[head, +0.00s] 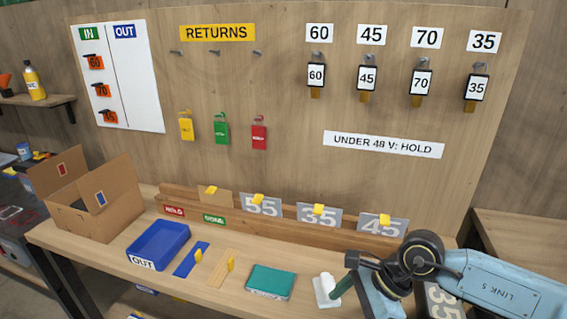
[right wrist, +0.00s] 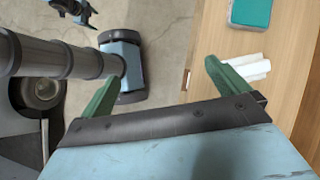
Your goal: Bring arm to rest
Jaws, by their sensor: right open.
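My right arm comes in from the right in the head view, low over the front right of the bench. My right gripper (right wrist: 161,72) is open and empty, its two green fingers spread apart. In the right wrist view one finger is over the bench edge and the other over the floor. In the head view a green finger (head: 342,287) shows beside a white item (head: 325,292) on the bench; I cannot tell whether they touch. The rest of the gripper is partly hidden by the wrist. My left gripper does not show in the head view.
A teal box (head: 270,282), a blue OUT tray (head: 158,247) and a cardboard box (head: 93,208) stand on the bench. A rack (head: 275,224) of numbered plates runs along the back. Tags hang on the board (head: 290,90).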

